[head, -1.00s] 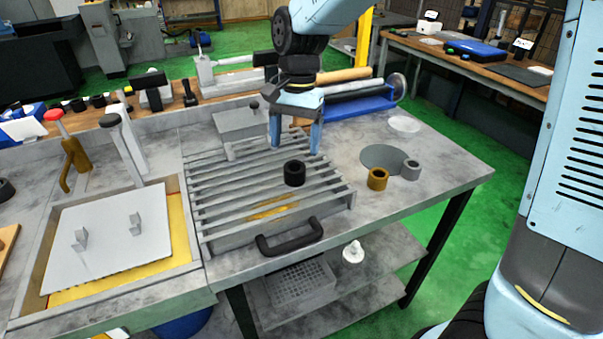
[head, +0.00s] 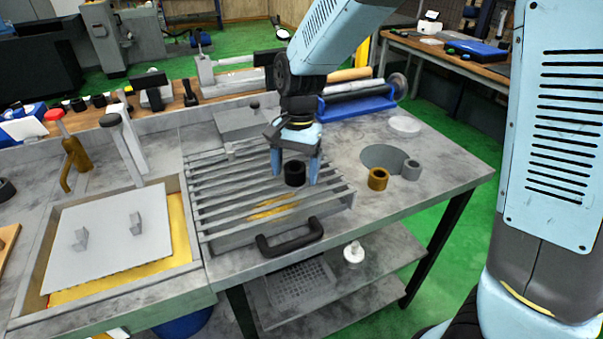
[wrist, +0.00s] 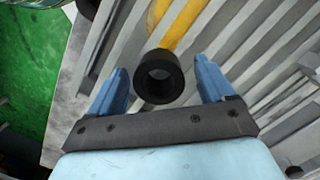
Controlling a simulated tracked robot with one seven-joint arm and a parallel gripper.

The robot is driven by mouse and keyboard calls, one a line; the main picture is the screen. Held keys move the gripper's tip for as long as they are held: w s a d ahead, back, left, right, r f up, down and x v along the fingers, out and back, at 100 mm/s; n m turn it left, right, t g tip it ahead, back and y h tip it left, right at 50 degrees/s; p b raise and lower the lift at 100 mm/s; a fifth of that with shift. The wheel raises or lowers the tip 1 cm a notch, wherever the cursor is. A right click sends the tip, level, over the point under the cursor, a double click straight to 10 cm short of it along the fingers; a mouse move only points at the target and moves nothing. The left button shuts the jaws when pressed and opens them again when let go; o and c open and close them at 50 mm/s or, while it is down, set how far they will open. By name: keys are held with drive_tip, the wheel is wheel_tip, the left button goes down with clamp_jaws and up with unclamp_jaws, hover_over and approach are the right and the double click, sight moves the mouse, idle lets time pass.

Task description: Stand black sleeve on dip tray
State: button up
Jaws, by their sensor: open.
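The black sleeve (head: 294,173), a short ring with an open bore, stands on the slatted rack (head: 222,208). It also shows in the wrist view (wrist: 159,77). My gripper (head: 295,177) is open, pointing down, with one blue finger to either side of the sleeve in the picture. In the wrist view my gripper (wrist: 160,72) has clear gaps on both sides of it. I cannot tell how far down the fingers reach around it. A shallow tray (head: 193,232) with a yellow floor and a grey two-lug plate (head: 108,240) lies at left; I take it as the dip tray.
A brass ring (head: 378,179) and a grey ring (head: 411,170) stand right of the rack, by a dark disc (head: 384,157). A black handle (head: 290,239) sits at the rack's front. An upright lever (head: 126,150) rises behind the tray. The bench's front right is clear.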

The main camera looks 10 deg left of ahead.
clamp_jaws()
drive_tip(key=shift+r, duration=0.1)
idle(0.6)
